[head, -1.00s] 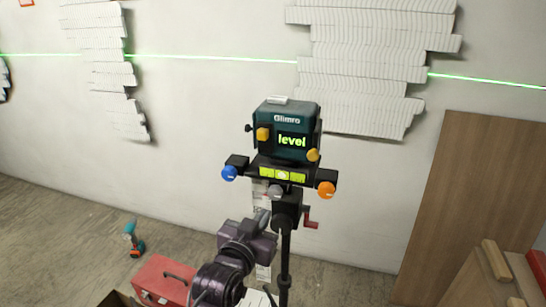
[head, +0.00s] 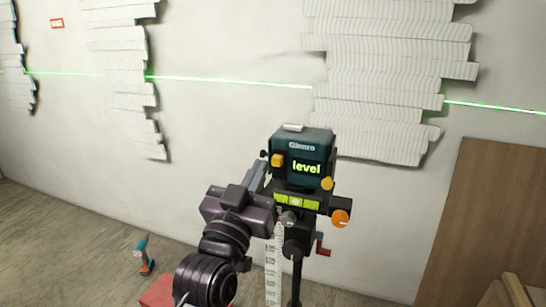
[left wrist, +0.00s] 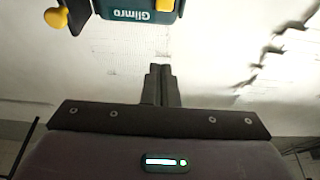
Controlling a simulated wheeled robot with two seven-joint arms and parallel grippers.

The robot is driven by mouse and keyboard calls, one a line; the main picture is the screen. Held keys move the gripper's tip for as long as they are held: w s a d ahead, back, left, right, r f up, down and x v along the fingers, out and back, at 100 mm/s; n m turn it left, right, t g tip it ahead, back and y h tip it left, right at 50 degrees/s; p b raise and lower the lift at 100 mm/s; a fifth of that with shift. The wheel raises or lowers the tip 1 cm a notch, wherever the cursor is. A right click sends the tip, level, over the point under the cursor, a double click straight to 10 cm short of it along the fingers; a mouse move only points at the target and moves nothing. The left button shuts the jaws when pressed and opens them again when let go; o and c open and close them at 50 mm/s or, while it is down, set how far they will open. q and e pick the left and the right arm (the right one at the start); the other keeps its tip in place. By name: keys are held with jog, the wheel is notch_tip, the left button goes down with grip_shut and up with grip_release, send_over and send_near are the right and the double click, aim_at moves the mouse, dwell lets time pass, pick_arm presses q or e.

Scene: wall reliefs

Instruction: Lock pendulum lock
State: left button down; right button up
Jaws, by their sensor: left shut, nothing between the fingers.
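The teal and black laser level (head: 304,150) stands on a tripod and its screen reads "level". It has a yellow knob on its left front (head: 278,160) and another yellow knob at its lower right (head: 327,184). I cannot tell from the pictures which part is the pendulum lock. My left gripper (head: 260,172) is shut and empty, just left of the level. In the left wrist view its fingers (left wrist: 160,84) point toward the level (left wrist: 138,12), with a visible gap. A yellow knob (left wrist: 57,19) shows at upper left there. My right gripper is not in view.
Below the level is a mount with a yellow-green bubble vial (head: 297,200), an orange knob (head: 340,218) and a red crank (head: 322,246). My left gripper hides the mount's left end. A wooden board (head: 480,215) leans at right. A drill (head: 145,257) is on the floor.

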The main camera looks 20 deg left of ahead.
pick_arm(q)
notch_tip(320, 180, up, 3)
jog(key=p, duration=0.3)
send_over(278, 161)
jog(key=s, duration=0.2)
jog(key=shift+s+a, duration=0.1)
jog(key=shift+a, duration=0.1)
jog(key=f, duration=0.3)
jog(key=shift+w+p, duration=0.25)
jog(key=shift+p, duration=0.05)
jog(key=shift+s+f, duration=0.1)
jog(key=shift+f, duration=0.5)
notch_tip(278, 161, down, 4)
jog(key=b, duration=0.2)
jog(key=shift+f+b, duration=0.2)
jog(key=shift+b, duration=0.1)
jog(key=shift+r, duration=0.1)
